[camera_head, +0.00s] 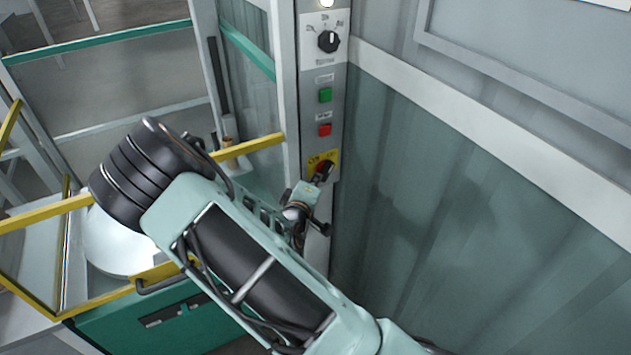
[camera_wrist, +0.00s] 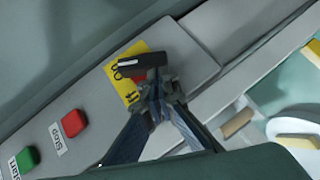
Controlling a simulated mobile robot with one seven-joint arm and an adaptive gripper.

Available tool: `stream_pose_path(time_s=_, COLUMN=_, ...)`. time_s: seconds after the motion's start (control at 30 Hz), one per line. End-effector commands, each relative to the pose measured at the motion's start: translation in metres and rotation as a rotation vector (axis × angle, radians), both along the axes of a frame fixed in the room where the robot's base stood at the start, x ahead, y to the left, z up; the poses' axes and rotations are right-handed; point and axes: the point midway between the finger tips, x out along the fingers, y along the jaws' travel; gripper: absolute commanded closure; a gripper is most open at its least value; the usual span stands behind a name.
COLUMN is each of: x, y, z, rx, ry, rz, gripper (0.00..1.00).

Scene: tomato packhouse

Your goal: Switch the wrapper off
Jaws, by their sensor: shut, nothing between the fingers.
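The grey control panel (camera_head: 309,130) carries a yellow plate (camera_head: 314,160) with a red and black rotary switch (camera_head: 322,168) near its lower end. In the wrist view, the switch's black handle (camera_wrist: 140,65) lies across the red part, over the yellow plate (camera_wrist: 128,92). My gripper (camera_wrist: 156,84) is shut, its fingertips right at the handle and overlapping its lower edge in the picture. I cannot tell whether they touch. Above the switch in the head view are a red button (camera_head: 325,130) and a green button (camera_head: 325,95). The wrist view labels them Stop (camera_wrist: 74,122) and Start (camera_wrist: 28,158).
A black selector knob (camera_head: 328,41) and a lit white lamp (camera_head: 327,3) are higher on the panel. A yellow rail frame (camera_head: 250,146) stands left of the panel. A grey-green wall (camera_head: 470,220) is on the right. My arm covers the lower middle.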

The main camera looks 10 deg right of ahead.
Motion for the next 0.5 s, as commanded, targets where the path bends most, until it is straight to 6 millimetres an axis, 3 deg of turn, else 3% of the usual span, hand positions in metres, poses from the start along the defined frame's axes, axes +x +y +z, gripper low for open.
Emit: stream_pose_path(time_s=0.5, x=-0.0002, y=0.0000, z=-0.0115, rx=-0.139, ry=-0.044, rz=0.002, gripper=1.00)
